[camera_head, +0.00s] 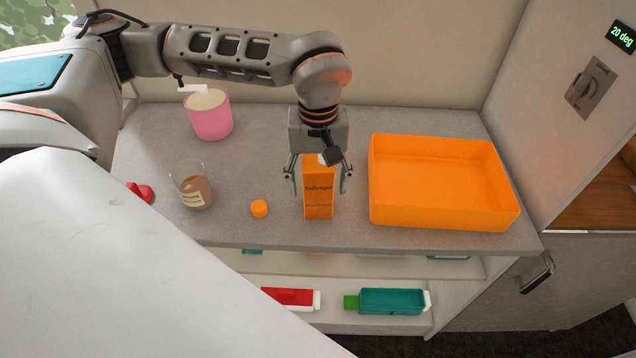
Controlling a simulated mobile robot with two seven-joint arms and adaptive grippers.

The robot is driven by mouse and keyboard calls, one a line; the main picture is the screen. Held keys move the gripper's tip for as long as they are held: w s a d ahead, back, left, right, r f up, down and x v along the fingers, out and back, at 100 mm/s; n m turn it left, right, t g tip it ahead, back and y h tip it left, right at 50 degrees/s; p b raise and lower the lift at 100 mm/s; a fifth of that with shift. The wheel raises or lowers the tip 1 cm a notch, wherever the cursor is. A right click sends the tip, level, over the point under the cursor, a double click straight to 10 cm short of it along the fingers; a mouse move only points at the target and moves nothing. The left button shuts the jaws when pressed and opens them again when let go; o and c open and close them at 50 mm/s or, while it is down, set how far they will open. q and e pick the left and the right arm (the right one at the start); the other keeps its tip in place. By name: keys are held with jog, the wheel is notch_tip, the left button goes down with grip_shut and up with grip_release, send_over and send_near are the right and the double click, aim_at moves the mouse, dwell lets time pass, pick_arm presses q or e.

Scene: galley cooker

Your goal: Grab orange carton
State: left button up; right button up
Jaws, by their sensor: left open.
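The orange carton (318,200) stands upright on the grey counter, left of the orange tray. Dark lettering shows on its front, and its top is partly hidden by my gripper. My left gripper (318,178) points down over the carton. Its fingers are open, one on each side of the carton's upper part. I cannot tell whether they touch it. My right gripper is not in view.
An orange tray (377,180) stands right of the carton. An orange cap (259,208), a glass jar (196,192), a pink container (211,121) and a red object (140,192) are to the left. Red (287,297) and teal (391,301) items lie on the shelf below.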

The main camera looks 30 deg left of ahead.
pick_arm(q)
jog(key=shift+f, duration=0.45)
jog(key=c, duration=1.5)
